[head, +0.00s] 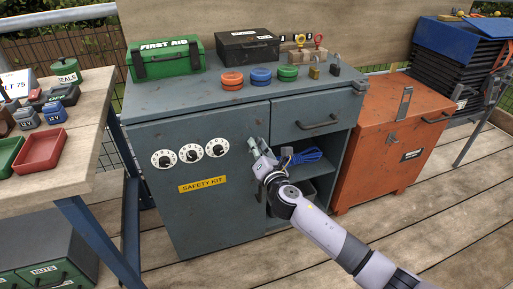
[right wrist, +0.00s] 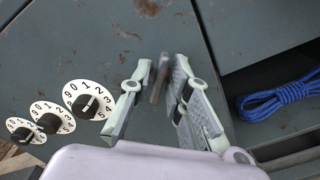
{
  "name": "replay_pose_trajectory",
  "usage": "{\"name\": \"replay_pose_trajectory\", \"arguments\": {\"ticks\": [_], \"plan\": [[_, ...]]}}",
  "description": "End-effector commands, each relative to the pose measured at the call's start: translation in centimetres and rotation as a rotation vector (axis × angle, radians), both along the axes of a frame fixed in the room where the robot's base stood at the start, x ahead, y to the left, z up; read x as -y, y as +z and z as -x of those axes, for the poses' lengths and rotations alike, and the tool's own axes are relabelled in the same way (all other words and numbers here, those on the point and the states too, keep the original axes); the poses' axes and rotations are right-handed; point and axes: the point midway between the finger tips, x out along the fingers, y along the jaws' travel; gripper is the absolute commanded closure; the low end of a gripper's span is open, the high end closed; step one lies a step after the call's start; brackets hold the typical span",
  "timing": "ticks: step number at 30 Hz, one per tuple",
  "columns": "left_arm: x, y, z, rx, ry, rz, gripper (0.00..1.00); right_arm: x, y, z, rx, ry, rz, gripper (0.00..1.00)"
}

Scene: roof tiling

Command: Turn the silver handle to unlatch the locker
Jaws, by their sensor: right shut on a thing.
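The grey locker door (head: 200,215) has a yellow SAFETY KIT label (head: 203,184) and three white dials (head: 190,154); it looks closed. My right gripper (head: 257,149) is at the door's upper right edge, right of the dials. In the right wrist view, my right gripper's fingers (right wrist: 158,84) are on either side of the slim, worn silver handle (right wrist: 159,76) and shut on it. The handle stands roughly upright in that picture, leaning slightly. In the head view the gripper mostly hides the handle. My left gripper is not in view.
A drawer (head: 316,118) and an open shelf with blue rope (head: 308,156) lie right of the door. An orange chest (head: 385,150) stands further right. A workbench (head: 75,150) with trays is on the left. The wooden deck in front is clear.

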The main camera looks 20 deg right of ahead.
Motion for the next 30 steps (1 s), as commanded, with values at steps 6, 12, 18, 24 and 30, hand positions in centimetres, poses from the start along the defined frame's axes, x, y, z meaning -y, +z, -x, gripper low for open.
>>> {"name": "replay_pose_trajectory", "arguments": {"ticks": [6, 12, 18, 24, 30], "plan": [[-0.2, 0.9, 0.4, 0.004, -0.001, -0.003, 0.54, 0.1, -0.2, 0.0, -0.008, -0.003, -0.209, 1.00], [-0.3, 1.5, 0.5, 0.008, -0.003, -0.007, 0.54, 0.2, -0.2, 0.0, -0.014, -0.004, -0.399, 1.00], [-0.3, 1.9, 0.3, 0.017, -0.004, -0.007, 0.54, 0.2, -0.3, 0.0, -0.020, -0.004, -0.576, 1.00], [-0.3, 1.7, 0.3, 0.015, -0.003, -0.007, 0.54, 0.3, -0.4, 0.0, -0.025, -0.004, -0.721, 1.00], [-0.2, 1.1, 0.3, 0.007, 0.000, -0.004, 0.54, 0.3, -0.5, 0.0, -0.028, -0.004, -0.819, 1.00]]}}
